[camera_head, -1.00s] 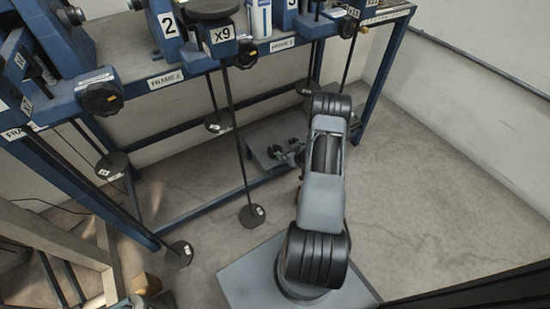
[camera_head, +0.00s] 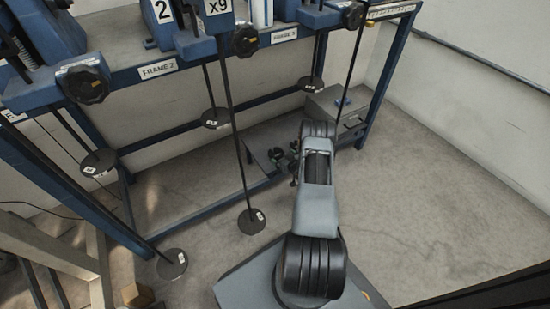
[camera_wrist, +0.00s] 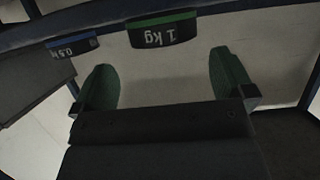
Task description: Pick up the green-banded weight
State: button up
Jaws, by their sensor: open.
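The green-banded weight (camera_wrist: 163,31) shows in the wrist view as a dark block with a green stripe and an upside-down "1 kg" label. It lies just beyond my gripper (camera_wrist: 162,72), roughly centred between its two green-padded fingers. The fingers are wide apart with nothing between them, and a visible gap separates them from the weight. A blue-banded weight (camera_wrist: 72,46) marked about 0.5 kg sits to its left. In the head view my arm covers most of the gripper, and small dark items by its end are too small to tell apart.
A blue frame bench (camera_head: 190,62) with black knobs stands ahead. Several rods with round discs (camera_head: 251,221) hang below it. A grey box (camera_head: 338,108) sits at the bench's right end. The concrete floor (camera_head: 440,215) on the right is clear.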

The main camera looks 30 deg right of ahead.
aim_at(278, 155)
jog(key=b+x, duration=0.1)
jog(key=x, duration=0.1)
jog(key=b+x, duration=0.1)
jog(key=shift+w+a+f, duration=0.2)
jog(key=shift+w+f, duration=0.05)
jog(key=shift+w, duration=0.05)
jog(key=shift+w+f, duration=0.1)
jog(key=shift+w, duration=0.5)
jog(key=c, duration=1.2)
jog(key=shift+d, duration=0.1)
